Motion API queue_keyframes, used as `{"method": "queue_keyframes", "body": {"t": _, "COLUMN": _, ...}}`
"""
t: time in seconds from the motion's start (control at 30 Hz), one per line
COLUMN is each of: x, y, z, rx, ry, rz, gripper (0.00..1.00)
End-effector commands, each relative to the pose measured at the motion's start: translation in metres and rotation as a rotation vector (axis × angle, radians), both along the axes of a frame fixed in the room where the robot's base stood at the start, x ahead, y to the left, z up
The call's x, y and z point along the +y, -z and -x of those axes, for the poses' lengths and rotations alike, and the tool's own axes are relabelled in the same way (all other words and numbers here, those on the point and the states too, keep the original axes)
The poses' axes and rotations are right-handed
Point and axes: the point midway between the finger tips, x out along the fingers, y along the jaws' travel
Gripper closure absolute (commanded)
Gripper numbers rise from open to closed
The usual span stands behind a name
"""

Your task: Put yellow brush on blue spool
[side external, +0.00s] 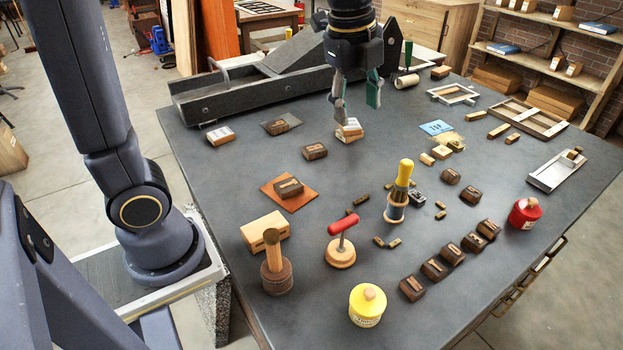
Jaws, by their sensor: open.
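The yellow brush (404,174) stands near the middle of the table, its yellow handle up and leaning slightly right. Its lower end meets the top of the blue spool (395,212), which stands upright with wooden rims and dark blue-grey winding. The brush appears to rest on the spool; the exact contact is hard to make out. My gripper (357,102) is open and empty, pointing down at the back of the table, well behind and left of the brush. In the picture its left finger is just above a small white-topped block (349,131).
A red-handled stamp (342,243), a wooden-handled tool (273,262) and a yellow pot (367,304) stand at the front. A red pot (524,213) stands at right. Several dark blocks lie around the spool. A long dark press (270,82) lines the back left.

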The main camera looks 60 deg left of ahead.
Motion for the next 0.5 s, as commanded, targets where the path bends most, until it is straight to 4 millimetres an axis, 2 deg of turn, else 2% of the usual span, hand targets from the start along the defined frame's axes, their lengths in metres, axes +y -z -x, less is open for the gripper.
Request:
{"method": "queue_keyframes", "body": {"t": 0.03, "x": 0.009, "y": -0.007, "z": 0.024, "rx": -0.052, "ry": -0.190, "rz": 0.042, "gripper": 0.44}}
{"method": "queue_keyframes", "body": {"t": 0.1, "x": 0.020, "y": -0.009, "z": 0.055, "rx": -0.116, "ry": -0.480, "rz": 0.125, "gripper": 0.44}}
{"method": "queue_keyframes", "body": {"t": 0.23, "x": 0.034, "y": -0.001, "z": 0.103, "rx": -0.204, "ry": -0.955, "rz": 0.308, "gripper": 0.44}}
{"method": "queue_keyframes", "body": {"t": 0.3, "x": 0.039, "y": 0.006, "z": 0.122, "rx": -0.232, "ry": -1.153, "rz": 0.400, "gripper": 0.44}}
{"method": "queue_keyframes", "body": {"t": 0.4, "x": 0.042, "y": 0.015, "z": 0.140, "rx": -0.250, "ry": -1.350, "rz": 0.503, "gripper": 0.44}}
{"method": "queue_keyframes", "body": {"t": 0.5, "x": 0.044, "y": 0.021, "z": 0.148, "rx": -0.255, "ry": -1.456, "rz": 0.561, "gripper": 0.44}}
